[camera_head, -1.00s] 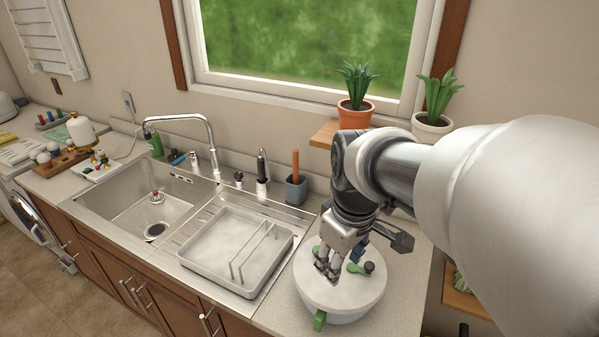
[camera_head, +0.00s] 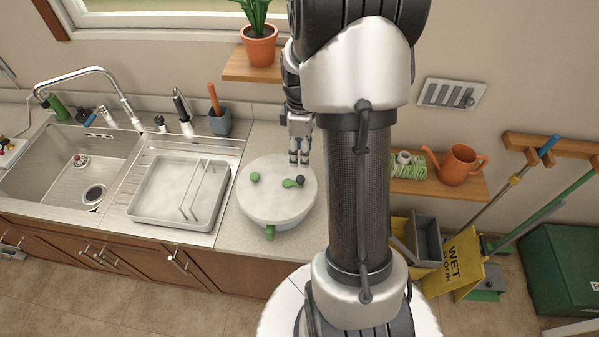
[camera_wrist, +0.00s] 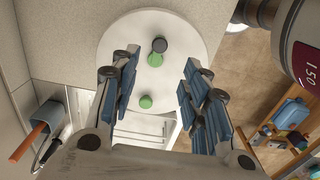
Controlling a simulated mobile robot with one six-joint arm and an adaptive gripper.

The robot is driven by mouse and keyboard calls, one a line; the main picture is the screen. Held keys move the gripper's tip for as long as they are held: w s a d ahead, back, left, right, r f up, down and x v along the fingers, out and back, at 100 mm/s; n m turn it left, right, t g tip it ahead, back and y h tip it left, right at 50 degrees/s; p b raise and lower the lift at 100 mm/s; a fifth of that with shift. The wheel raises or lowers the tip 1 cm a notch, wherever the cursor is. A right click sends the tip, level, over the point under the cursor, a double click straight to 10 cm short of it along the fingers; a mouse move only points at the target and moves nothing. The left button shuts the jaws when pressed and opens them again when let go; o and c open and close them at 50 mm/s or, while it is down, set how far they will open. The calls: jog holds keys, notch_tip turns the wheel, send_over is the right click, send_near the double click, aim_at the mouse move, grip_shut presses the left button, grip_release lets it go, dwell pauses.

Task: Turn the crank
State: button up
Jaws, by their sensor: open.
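A white round salad-spinner-like container (camera_head: 262,205) stands on the counter right of the sink. Its lid carries a short green crank (camera_head: 289,184) with a dark knob (camera_head: 300,180) and a separate green knob (camera_head: 254,177). A green tab (camera_head: 270,232) sticks out at its front. My gripper (camera_head: 299,160) is open and empty, over the far right part of the lid. In the wrist view the lid (camera_wrist: 185,30) lies beyond the spread fingers (camera_wrist: 162,98). The crank (camera_wrist: 155,60) and its dark knob (camera_wrist: 159,45) show between them, apart from the fingers.
A sink (camera_head: 60,165) and a dish tray (camera_head: 150,215) are on the left. A grey holder (camera_head: 220,124) stands behind the tray. A wall shelf with a potted plant (camera_head: 260,45) is above the counter; an orange watering can (camera_head: 460,165) is on the right.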

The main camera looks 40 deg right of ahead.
aim_at(300, 178)
notch_tip(300, 178, down, 11)
jog(key=shift+r+b, duration=0.2)
jog(key=shift+b, duration=0.1)
jog(key=shift+c, duration=0.6)
grip_shut()
